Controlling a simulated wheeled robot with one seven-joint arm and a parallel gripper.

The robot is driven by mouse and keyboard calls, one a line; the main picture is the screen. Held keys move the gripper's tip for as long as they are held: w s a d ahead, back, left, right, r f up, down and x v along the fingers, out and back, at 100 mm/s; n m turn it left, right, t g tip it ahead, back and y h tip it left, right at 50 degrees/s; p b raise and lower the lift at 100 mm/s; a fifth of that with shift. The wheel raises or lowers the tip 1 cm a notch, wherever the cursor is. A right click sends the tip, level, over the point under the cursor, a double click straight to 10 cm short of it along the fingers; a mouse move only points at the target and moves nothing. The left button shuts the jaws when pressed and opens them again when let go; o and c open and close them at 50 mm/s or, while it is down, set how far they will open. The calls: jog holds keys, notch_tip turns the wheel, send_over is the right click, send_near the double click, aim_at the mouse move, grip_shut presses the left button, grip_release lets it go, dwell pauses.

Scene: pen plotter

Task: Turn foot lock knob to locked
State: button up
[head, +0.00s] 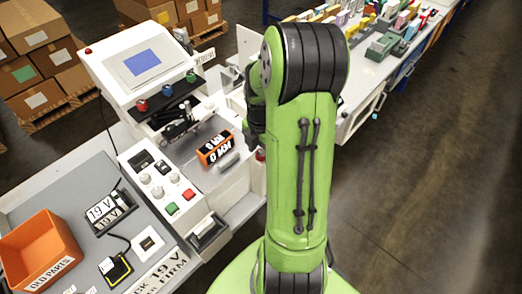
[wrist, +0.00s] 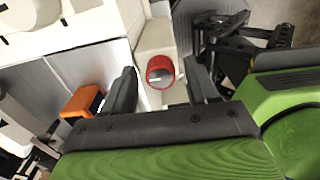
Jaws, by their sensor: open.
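A red round knob (wrist: 160,72) with a small white mark on its face sits on a white block in the wrist view; it appears to be the foot lock knob. My gripper (wrist: 160,68) is open, with one dark finger left of the knob and one right of it. Gaps show between the fingers and the knob, and I cannot tell the depth between them. In the head view, a bit of red (head: 261,154) shows beside my green arm, probably the same knob. My arm hides most of that area and the gripper there.
The white plotter console (head: 143,64) with a screen stands left of my arm. An orange old-parts bin (head: 38,250) is at lower left. Open floor lies right.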

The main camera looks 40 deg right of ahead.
jog(key=c, duration=1)
jog(key=shift+c, duration=0.2)
jog(key=shift+m, duration=0.4)
jog(key=m, duration=0.3)
jog(key=shift+m, duration=0.4)
jog(key=m+b, duration=0.1)
jog(key=m, duration=0.3)
jog(key=shift+m, duration=0.3)
jog(key=m, duration=0.4)
jog(key=shift+r, duration=0.1)
jog(key=m, duration=0.4)
jog(key=shift+m+b, duration=0.3)
jog(key=shift+b, duration=0.05)
